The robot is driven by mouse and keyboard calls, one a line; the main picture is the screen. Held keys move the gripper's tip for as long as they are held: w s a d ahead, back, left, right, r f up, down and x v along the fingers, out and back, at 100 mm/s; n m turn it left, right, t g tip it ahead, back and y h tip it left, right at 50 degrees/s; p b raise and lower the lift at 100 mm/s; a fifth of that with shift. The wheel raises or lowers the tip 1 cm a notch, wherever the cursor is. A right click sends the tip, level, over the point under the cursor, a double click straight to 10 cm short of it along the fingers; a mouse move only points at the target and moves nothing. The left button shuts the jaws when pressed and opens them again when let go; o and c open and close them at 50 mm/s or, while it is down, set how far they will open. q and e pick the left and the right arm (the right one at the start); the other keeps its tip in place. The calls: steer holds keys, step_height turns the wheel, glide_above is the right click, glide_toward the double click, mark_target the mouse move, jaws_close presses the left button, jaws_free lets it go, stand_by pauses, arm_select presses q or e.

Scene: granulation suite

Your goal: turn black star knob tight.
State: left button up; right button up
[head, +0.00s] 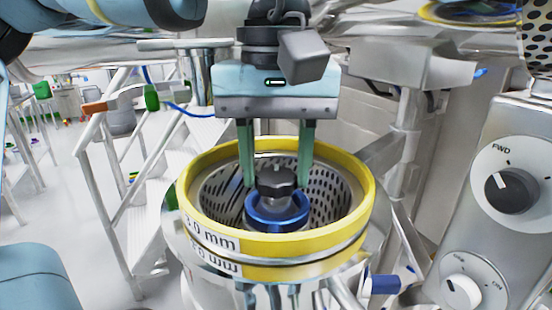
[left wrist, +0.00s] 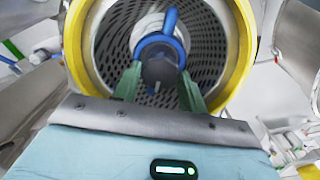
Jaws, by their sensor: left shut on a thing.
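The black star knob (head: 276,181) sits on a blue ring-shaped hub (head: 277,214) in the middle of a perforated metal screen basket (head: 335,190) with a yellow rim. My left gripper (head: 277,184) reaches straight down into the basket, its two green fingers on either side of the knob, and is shut on it. In the left wrist view the dark knob (left wrist: 160,70) lies between the green fingertips (left wrist: 160,77), with the blue hub (left wrist: 158,43) behind it. Exact finger contact is hard to see. My right gripper is not in view.
The yellow rim (head: 360,208), marked in mm, closely surrounds the gripper fingers. A grey control panel (head: 505,225) with a FWD dial stands at the right. White stairs with railings (head: 120,190) stand at the left, with open floor beyond.

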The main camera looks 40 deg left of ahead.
mark_target(276, 175)
arm_select(q)
steer(key=shift+r+m, duration=0.1)
steer(key=shift+m, duration=0.2)
steer(key=o, duration=1)
step_height(276, 175, up, 8)
steer(key=shift+f, duration=0.1)
steer(key=shift+f, duration=0.1)
stand_by(0.5)
